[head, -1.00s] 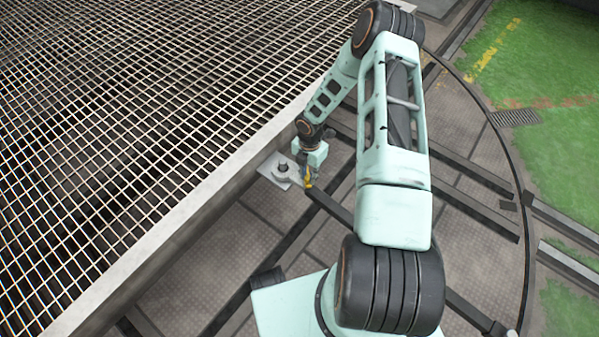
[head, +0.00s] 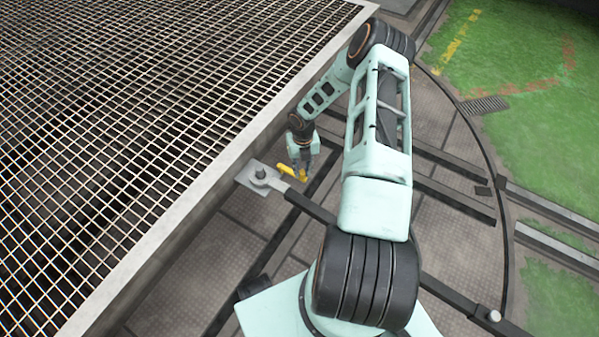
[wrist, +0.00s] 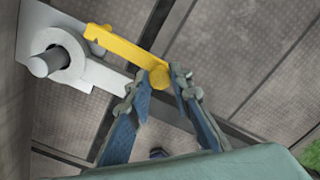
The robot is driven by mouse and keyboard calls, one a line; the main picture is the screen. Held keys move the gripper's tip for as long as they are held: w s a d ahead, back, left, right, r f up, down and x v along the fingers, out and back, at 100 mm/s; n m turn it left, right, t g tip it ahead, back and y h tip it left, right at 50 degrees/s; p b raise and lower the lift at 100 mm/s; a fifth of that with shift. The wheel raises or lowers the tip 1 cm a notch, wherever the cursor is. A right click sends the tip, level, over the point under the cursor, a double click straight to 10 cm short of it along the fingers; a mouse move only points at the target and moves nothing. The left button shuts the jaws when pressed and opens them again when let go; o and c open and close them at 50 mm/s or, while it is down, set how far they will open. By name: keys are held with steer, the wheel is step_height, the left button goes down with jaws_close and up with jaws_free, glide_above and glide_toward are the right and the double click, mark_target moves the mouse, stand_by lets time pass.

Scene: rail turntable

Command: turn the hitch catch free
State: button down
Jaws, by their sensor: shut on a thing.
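The yellow hitch catch (wrist: 128,50) is a short lever in the wrist view, with a notched end at upper left and a round knob (wrist: 161,77) at lower right. My gripper (wrist: 163,80) is shut on the knob end, one finger on each side. In the head view the catch (head: 286,169) shows small beside my gripper (head: 304,174). The hitch plate (head: 245,179) with an upright round pin (head: 260,173) lies to the left; the pin also shows in the wrist view (wrist: 46,64). My fingertips are partly hidden in the head view.
A dark drawbar (head: 312,207) runs from the plate toward lower right. A large metal grating deck (head: 130,120) with a pale raised edge fills the left. Dark rails (head: 450,193) cross the patterned floor, with green ground (head: 540,130) beyond at right.

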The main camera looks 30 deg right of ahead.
steer(key=shift+w+d, duration=0.15)
steer(key=shift+d, duration=0.1)
stand_by(0.3)
steer(key=c, duration=1.7)
jaws_free()
steer(key=shift+c, duration=0.2)
steer(key=shift+r, duration=0.1)
step_height(320, 180, up, 12)
